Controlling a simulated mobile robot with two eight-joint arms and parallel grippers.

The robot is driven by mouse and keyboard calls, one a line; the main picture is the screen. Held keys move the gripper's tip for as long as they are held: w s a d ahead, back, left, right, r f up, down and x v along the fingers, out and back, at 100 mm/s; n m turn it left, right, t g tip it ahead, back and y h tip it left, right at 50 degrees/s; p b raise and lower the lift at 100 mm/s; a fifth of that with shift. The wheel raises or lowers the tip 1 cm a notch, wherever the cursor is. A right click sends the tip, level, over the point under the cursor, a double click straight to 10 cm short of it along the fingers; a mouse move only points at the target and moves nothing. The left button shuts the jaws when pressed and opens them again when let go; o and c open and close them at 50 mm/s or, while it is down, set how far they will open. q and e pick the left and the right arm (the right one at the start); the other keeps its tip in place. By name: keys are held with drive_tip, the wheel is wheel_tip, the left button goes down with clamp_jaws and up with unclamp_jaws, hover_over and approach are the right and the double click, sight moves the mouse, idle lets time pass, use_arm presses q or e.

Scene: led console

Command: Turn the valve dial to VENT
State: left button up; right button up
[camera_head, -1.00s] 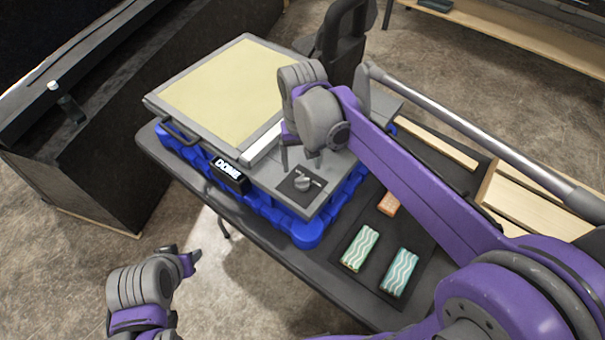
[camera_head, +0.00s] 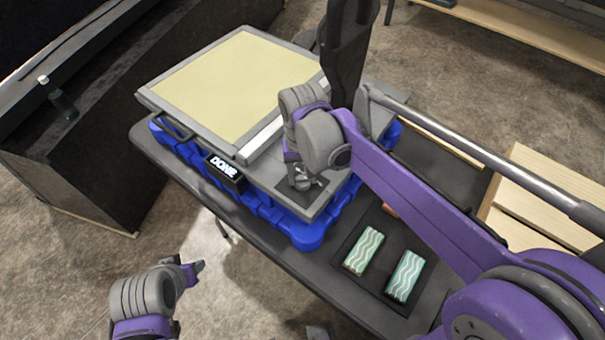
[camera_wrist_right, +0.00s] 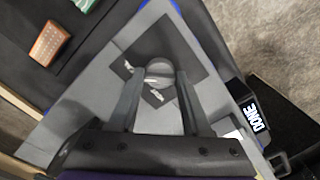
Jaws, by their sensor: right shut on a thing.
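The valve dial is a small grey round knob (camera_wrist_right: 160,69) on a dark square plate (camera_wrist_right: 180,45) at the near right corner of the grey console (camera_head: 262,178). My right gripper (camera_wrist_right: 159,80) points down over the plate, with its two fingers on either side of the knob, shut on it. In the head view this right gripper (camera_head: 302,180) hides part of the dial. Pale label marks show around the knob, but they are too small to read. My left gripper (camera_head: 190,270) hangs at the lower left, away from the console; whether it is open is unclear.
A black sign reading DONE (camera_head: 225,173) is at the console's front. The console rests on a blue base (camera_head: 300,232). Two wavy-striped green packs (camera_head: 364,250) lie right of it, and an orange-brown block (camera_wrist_right: 50,43) lies nearby. A wooden tray (camera_head: 530,195) is further right.

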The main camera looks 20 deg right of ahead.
clamp_jaws()
drive_tip(key=shift+n, duration=0.3)
drive_tip(key=n, duration=0.3)
drive_tip(key=shift+n, duration=0.3)
drive_tip(key=n, duration=0.3)
drive_tip(key=shift+n, duration=0.4)
drive_tip(key=n, duration=0.5)
drive_tip(key=shift+b, duration=0.35)
drive_tip(key=shift+n, duration=2.4)
